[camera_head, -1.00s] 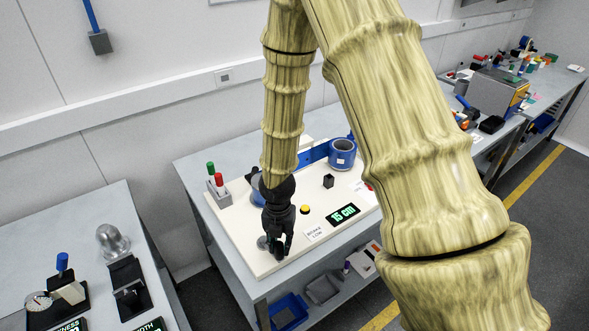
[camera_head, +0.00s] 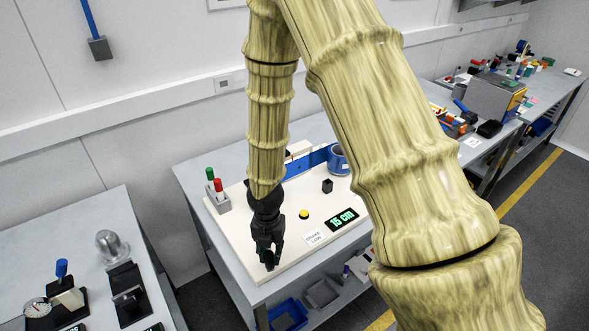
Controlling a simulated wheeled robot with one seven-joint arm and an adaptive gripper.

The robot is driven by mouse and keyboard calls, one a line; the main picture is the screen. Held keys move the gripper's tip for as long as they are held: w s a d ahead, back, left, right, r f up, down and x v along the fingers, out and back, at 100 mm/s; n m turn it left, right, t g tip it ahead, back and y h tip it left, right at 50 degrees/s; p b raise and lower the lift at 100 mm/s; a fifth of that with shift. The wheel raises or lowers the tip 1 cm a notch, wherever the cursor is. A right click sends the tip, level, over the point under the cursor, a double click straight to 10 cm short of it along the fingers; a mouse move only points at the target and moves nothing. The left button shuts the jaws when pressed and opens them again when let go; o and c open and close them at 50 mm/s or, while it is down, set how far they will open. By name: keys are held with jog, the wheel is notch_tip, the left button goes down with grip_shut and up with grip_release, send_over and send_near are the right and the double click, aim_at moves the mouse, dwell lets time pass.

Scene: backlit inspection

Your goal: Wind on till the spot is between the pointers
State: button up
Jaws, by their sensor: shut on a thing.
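My gripper (camera_head: 268,260) points down at the front left corner of the white board (camera_head: 290,255). It is shut on what seems to be the crank handle, which its fingers hide. A blue strip (camera_head: 318,159) runs along the back of the board to a blue roll (camera_head: 337,160), partly covered by my arm. The left end of the strip is behind my arm. A green-lit display (camera_head: 343,219) reads 15 cm. I cannot make out the spot or the pointers.
A yellow button (camera_head: 304,214), a small black block (camera_head: 327,186) and a white label card (camera_head: 314,239) are on the board. A grey holder (camera_head: 218,203) with red and green pieces stands at its left. Another bench (camera_head: 75,235) with devices is at left.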

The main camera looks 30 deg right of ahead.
dwell(0.4)
jog(key=shift+w+a, duration=0.2)
jog(key=shift+a, duration=0.5)
jog(key=shift+a+p, duration=0.1)
jog(key=shift+p, duration=0.2)
jog(key=shift+w+a, duration=0.25)
jog(key=shift+a, duration=0.25)
jog(key=shift+w, duration=0.1)
jog(key=shift+w+a+p, duration=0.4)
jog(key=shift+a, duration=0.15)
jog(key=o, duration=1)
jog(key=shift+c, duration=0.2)
